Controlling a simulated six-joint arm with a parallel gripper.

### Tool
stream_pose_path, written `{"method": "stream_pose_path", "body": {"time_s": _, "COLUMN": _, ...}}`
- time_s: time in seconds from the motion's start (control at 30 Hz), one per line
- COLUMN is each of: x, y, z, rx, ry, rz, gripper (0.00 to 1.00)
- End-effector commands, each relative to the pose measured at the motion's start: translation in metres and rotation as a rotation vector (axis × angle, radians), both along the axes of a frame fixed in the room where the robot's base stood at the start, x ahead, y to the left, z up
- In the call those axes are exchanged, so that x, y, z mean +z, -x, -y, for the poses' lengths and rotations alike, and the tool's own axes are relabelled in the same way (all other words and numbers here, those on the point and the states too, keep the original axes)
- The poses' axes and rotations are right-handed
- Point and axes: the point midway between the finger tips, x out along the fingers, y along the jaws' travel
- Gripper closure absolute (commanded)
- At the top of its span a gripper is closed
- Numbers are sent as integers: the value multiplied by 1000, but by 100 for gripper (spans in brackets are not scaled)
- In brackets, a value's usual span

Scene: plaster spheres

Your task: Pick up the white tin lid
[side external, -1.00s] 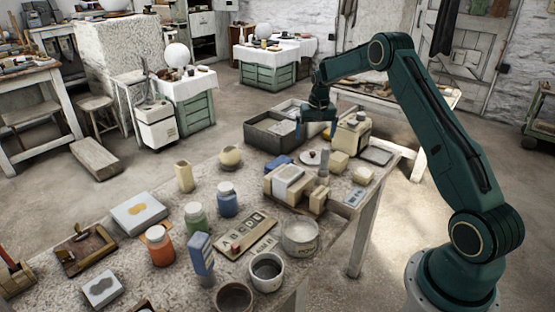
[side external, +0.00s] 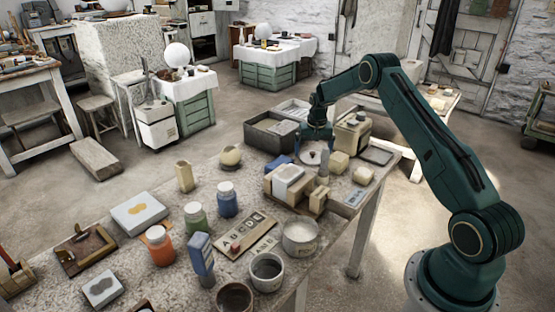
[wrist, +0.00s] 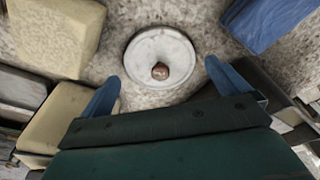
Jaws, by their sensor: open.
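The white tin lid (wrist: 146,46) is a round, pale disc with a brown knob at its middle. It lies flat on the speckled table top. In the side external view the lid (side external: 309,158) sits just under my gripper, between the dark trays and the pale blocks. My gripper (wrist: 161,75) is open, its two blue fingers spread to the left and right of the lid's near edge in the wrist view. Nothing is between the fingers but table and part of the lid. The side external view shows my gripper (side external: 316,145) pointing down, close above the lid.
A cream block (wrist: 55,35) stands left of the lid and a blue block (wrist: 265,20) stands right of it in the wrist view. A cream canister (side external: 353,133) stands close to the right of my gripper. A dark tray (side external: 262,132) lies behind to the left.

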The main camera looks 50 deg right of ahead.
Motion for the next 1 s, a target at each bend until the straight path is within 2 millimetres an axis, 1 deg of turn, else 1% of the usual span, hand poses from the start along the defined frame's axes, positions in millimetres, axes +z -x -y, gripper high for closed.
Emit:
{"method": "stream_pose_path", "body": {"time_s": 0.03, "x": -6, "y": -1, "z": 1, "rx": 0, "ry": -1, "rz": -1, "gripper": 0}}
{"method": "stream_pose_path", "body": {"time_s": 0.1, "x": -12, "y": -1, "z": 1, "rx": 0, "ry": 0, "rz": 0, "gripper": 0}}
{"method": "stream_pose_path", "body": {"time_s": 0.2, "x": -16, "y": -2, "z": 2, "rx": 0, "ry": 1, "rz": 2, "gripper": 0}}
{"method": "stream_pose_path", "body": {"time_s": 0.7, "x": -16, "y": -2, "z": 2, "rx": 0, "ry": 0, "rz": 1, "gripper": 0}}
{"method": "stream_pose_path", "body": {"time_s": 0.77, "x": -16, "y": -2, "z": 2, "rx": 0, "ry": 0, "rz": 1, "gripper": 10}}
{"method": "stream_pose_path", "body": {"time_s": 0.8, "x": -16, "y": -2, "z": 2, "rx": 0, "ry": 0, "rz": 1, "gripper": 18}}
{"method": "stream_pose_path", "body": {"time_s": 0.87, "x": -16, "y": -2, "z": 2, "rx": 0, "ry": 0, "rz": 1, "gripper": 29}}
{"method": "stream_pose_path", "body": {"time_s": 0.9, "x": -16, "y": -2, "z": 2, "rx": 0, "ry": 0, "rz": 1, "gripper": 33}}
{"method": "stream_pose_path", "body": {"time_s": 1.0, "x": -16, "y": -2, "z": 2, "rx": 0, "ry": 0, "rz": 1, "gripper": 33}}
